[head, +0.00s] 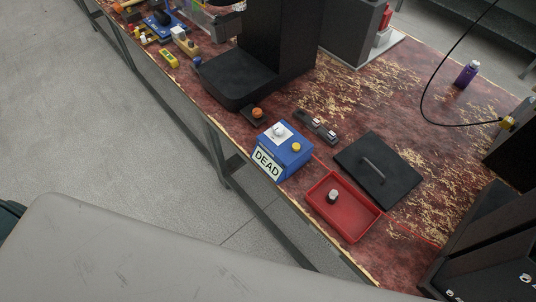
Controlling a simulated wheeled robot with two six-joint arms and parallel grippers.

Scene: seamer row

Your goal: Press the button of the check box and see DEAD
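The check box (283,155) is a blue box near the front edge of the red-brown bench, in the middle of the head view. A white label on its front reads DEAD (267,162). A yellow button (296,147) sits on its top at the right, and a white patch with a pale round knob or lamp (279,131) is at the left of the top. I cannot tell from this view whether the button is pressed. Neither of my grippers is in view.
A red tray (363,231) holding a small dark, pale-topped cylinder (333,196) lies right of the box. A black lid with a handle (398,174), a dark two-part fixture (316,126) and an orange knob (257,113) are nearby. A black machine (232,84) stands behind left.

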